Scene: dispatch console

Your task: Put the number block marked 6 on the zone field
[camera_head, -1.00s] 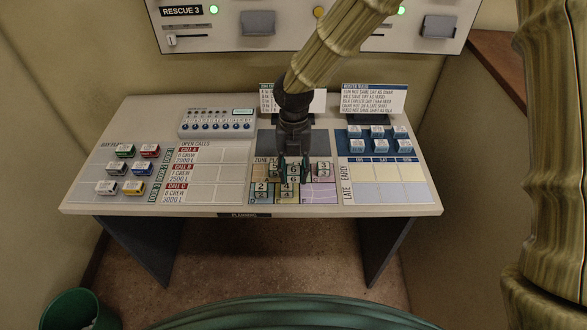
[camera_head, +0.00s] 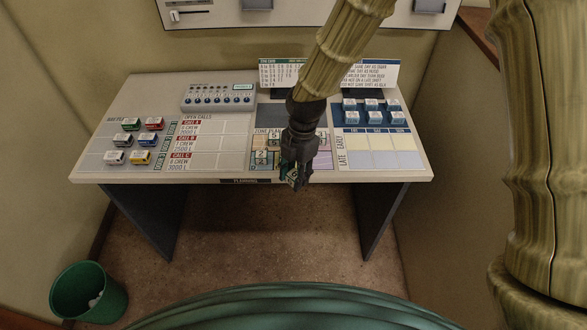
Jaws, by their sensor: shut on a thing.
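My gripper (camera_head: 293,178) points down at the front edge of the desk, in front of the zone plan. It is shut on a small number block, mostly hidden by the fingers; its number cannot be read. The zone plan (camera_head: 322,160) is a field of coloured patches at the desk's front middle, partly covered by my arm. A block marked 5 (camera_head: 274,134) stands at its back left and a block marked 2 (camera_head: 261,156) at its left. Other blocks there are hidden or too small to tell.
Left on the desk (camera_head: 110,172) are several coloured battery-like blocks (camera_head: 141,157) and the open calls chart (camera_head: 222,150). A grey button box (camera_head: 218,98) stands behind. Right are several blue-and-white blocks (camera_head: 371,112) and a shift chart (camera_head: 383,150). A green bin (camera_head: 90,292) stands on the floor.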

